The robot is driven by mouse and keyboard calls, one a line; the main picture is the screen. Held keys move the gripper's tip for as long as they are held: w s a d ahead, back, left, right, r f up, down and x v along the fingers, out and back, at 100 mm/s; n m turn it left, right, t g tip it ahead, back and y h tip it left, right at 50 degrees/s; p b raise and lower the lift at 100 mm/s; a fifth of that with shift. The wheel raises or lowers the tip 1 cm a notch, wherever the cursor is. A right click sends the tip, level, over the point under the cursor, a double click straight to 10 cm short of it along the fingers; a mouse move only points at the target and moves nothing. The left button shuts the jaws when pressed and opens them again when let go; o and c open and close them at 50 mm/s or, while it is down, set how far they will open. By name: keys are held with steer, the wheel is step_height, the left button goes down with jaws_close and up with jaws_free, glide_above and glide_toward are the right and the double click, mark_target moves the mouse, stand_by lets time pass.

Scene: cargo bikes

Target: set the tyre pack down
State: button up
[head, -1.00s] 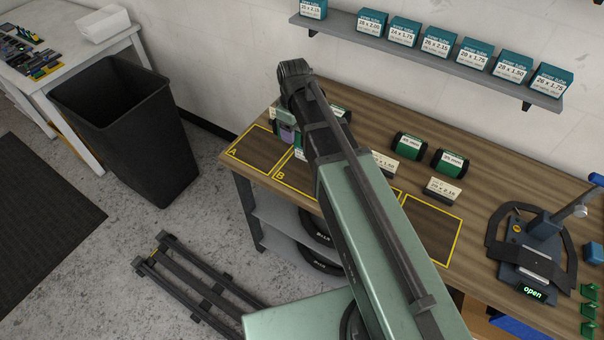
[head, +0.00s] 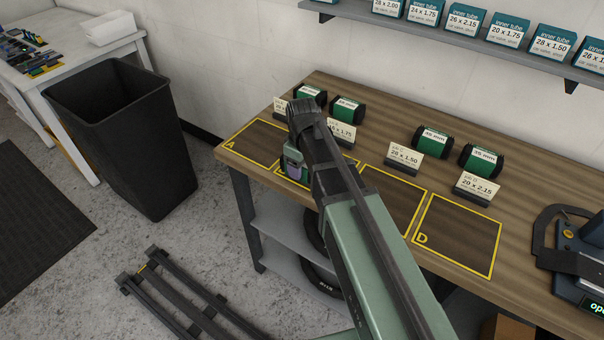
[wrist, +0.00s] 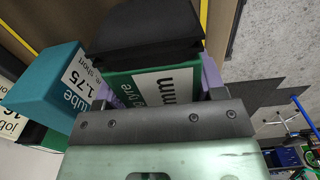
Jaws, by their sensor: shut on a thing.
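My gripper (head: 293,168) is over the yellow-outlined bay next to bay A on the bench, with its purple fingers partly showing beside my arm. In the wrist view my gripper (wrist: 156,78) is shut on the tyre pack (wrist: 125,88), which is green with black ends and a white label. A purple finger shows on each side of it. A teal inner tube box (wrist: 45,85) stands close beside the pack in the wrist view.
Several green and black tyre packs, such as one (head: 432,141), stand along the back of the bench (head: 375,118) behind size cards (head: 404,156). Bay D (head: 457,236) and bay A (head: 250,142) look empty.

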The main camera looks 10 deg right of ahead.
steer(key=shift+r, duration=0.1)
steer(key=o, duration=1.2)
step_height(320, 180, up, 12)
steer(key=p, duration=1.3)
steer(key=s+d+m, duration=0.1)
steer(key=s+m, duration=0.7)
steer(key=s, duration=0.6)
steer(key=shift+m+b, duration=0.3)
